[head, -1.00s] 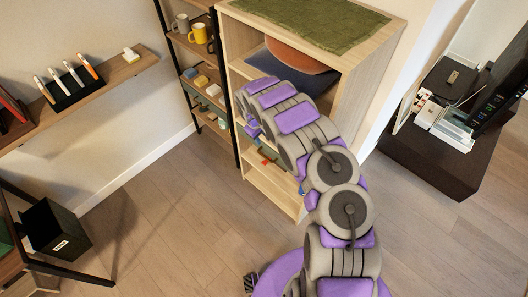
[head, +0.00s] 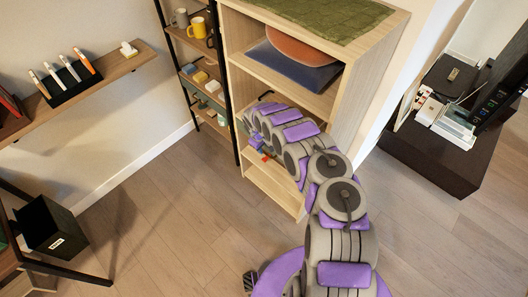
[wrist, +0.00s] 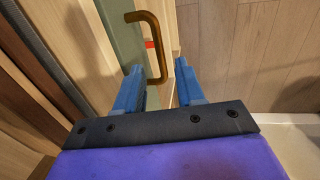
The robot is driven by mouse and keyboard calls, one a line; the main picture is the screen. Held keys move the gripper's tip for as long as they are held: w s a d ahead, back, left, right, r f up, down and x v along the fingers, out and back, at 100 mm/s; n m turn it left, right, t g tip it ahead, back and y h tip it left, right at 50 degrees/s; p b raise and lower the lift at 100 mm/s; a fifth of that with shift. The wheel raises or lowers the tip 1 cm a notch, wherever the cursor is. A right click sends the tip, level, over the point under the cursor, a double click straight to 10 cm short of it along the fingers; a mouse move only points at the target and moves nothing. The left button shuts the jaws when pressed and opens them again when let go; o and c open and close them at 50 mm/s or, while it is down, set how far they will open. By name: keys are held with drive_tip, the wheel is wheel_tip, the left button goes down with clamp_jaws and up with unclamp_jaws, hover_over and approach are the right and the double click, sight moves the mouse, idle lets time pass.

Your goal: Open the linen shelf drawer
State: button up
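The linen shelf (head: 347,88) is a light wood unit with open compartments, right of centre in the head view. In the wrist view, a green drawer front (wrist: 124,42) carries a brass, D-shaped handle (wrist: 155,22). My gripper (wrist: 158,66) is open, with its blue fingers either side of the handle's lower end. Whether a finger touches the handle cannot be told. In the head view my arm hides most of the drawer, and the gripper is small and partly covered at the shelf's lower front.
A green cloth (head: 330,15) covers the shelf top; orange and blue cushions (head: 290,66) lie below. A dark-framed rack with mugs (head: 198,28) stands close left. A dark low cabinet (head: 440,160) is at right. A black bin (head: 52,228) is at left. The wooden floor between is open.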

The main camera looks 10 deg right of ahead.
drive_tip(key=shift+w+d+f+b, duration=0.1)
drive_tip(key=shift+d+f+b, duration=0.1)
drive_tip(key=shift+f, duration=0.75)
drive_tip(key=shift+w+d+f+b, duration=0.1)
drive_tip(key=shift+d+f, duration=0.1)
drive_tip(key=shift+f, duration=0.75)
drive_tip(key=shift+c, duration=0.2)
drive_tip(key=shift+a, duration=0.1)
clamp_jaws()
